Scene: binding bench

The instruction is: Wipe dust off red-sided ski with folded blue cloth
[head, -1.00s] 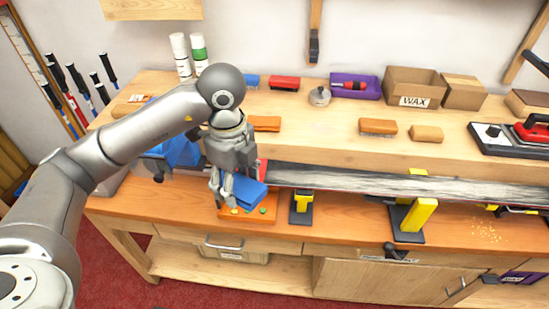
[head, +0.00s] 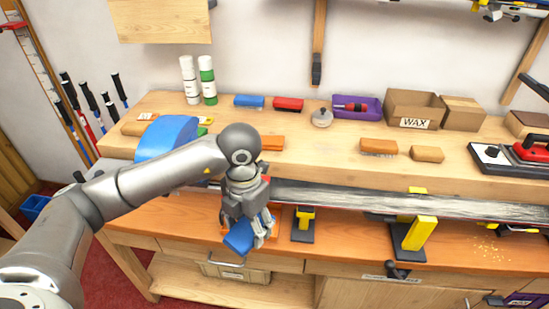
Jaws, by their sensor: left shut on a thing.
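My left gripper (head: 251,240) points down near the bench's front edge, left of the visible ski. It is shut on the folded blue cloth (head: 237,242), which hangs tilted between the fingers, in front of an orange board (head: 276,216). My gripper and the cloth hide most of that board. My right gripper is not in view.
Yellow-and-black supports (head: 417,235) stand along the ski. A raised back shelf holds brushes (head: 378,147), a wax box (head: 414,108), an iron (head: 532,148) and two spray cans (head: 190,80). A blue rounded object (head: 168,136) is behind my left arm.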

